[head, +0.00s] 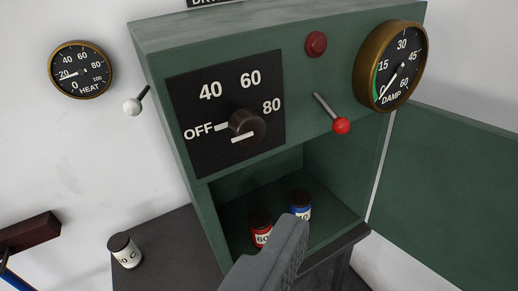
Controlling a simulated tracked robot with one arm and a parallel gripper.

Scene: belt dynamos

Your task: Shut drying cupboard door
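The green drying cupboard (305,85) stands in the middle of the head view. Its lower compartment is open at the front. Its door (450,185) is a flat green panel swung wide open to the right, running out of the frame. The edge toward the cupboard is pale. My gripper (292,226) shows as a grey block at the bottom centre, in front of the compartment. Its fingers appear shut together, with nothing seen between them. It is left of the door and apart from it.
A red-labelled jar (261,226) and a blue-labelled jar (300,204) stand inside the compartment. A white-labelled jar (125,252) stands on the dark bench (165,235) at left. A red-tipped lever (341,126), knob (246,125) and damp gauge (391,67) project from the cupboard front.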

